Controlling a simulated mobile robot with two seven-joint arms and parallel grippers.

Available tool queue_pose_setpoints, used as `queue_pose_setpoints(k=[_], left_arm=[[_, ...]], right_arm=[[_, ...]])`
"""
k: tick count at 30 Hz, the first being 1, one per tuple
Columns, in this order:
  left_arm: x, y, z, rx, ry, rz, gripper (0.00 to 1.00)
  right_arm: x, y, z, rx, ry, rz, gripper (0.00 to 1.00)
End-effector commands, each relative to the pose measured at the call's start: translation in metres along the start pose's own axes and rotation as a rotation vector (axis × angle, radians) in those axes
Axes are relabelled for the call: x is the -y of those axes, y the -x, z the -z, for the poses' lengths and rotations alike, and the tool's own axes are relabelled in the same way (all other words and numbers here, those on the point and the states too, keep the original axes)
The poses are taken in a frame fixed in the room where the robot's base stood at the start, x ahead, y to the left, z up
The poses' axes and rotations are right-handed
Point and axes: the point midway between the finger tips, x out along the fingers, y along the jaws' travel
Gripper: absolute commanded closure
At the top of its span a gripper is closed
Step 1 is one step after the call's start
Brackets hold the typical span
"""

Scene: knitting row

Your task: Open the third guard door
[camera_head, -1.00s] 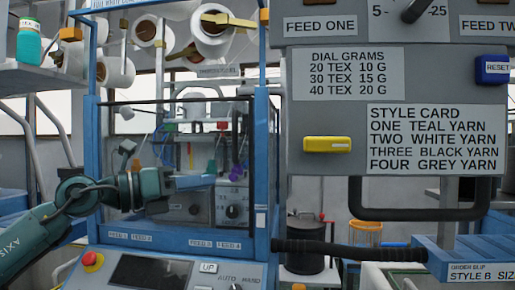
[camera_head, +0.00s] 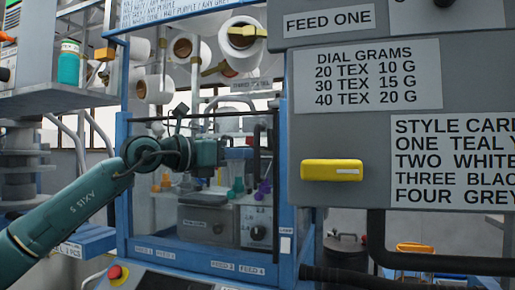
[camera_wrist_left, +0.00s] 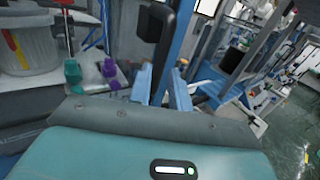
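The blue-framed machine front (camera_head: 122,190) has a clear guard panel (camera_head: 215,120) over its lower half, with small feed labels along the bottom rail (camera_head: 222,266). Which panel is the third door I cannot tell. A black upright handle (camera_head: 257,150) stands near the panel's right side; a black bar (camera_wrist_left: 160,40) also shows in the left wrist view. My left gripper (camera_head: 238,153) reaches in from the left, in front of the panel, close to the handle. Its blue fingers (camera_wrist_left: 160,90) are apart, with the bar's lower end around the gap; contact is unclear. My right gripper is out of view.
A large grey panel with a yellow handle (camera_head: 332,170) and printed cards fills the right foreground. A red button (camera_head: 117,272) sits on the console below. Yarn cones (camera_head: 243,32) hang above. A shelf with a teal jar (camera_head: 69,63) is at left.

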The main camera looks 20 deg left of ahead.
Motion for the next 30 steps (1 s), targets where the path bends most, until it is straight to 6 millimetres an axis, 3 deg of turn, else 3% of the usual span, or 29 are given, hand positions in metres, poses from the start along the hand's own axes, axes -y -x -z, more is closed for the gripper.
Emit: queue_pose_setpoints(k=[3, 10, 21, 28, 30], left_arm=[[0.001, -0.023, -0.003, -0.001, 0.002, 0.002, 0.81], [0.0, -0.048, -0.001, -0.001, 0.001, 0.001, 0.81], [0.0, -0.053, 0.0, 0.0, 0.001, 0.001, 0.81], [0.0, -0.052, 0.0, 0.0, 0.001, 0.0, 1.0], [0.0, -0.052, 0.0, 0.0, 0.001, 0.0, 1.0]], right_arm=[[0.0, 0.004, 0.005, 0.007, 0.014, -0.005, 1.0], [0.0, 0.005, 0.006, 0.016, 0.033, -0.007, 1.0], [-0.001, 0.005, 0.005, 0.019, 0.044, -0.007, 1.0], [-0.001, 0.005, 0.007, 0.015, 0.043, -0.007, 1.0], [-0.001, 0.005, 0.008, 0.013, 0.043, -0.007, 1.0]])
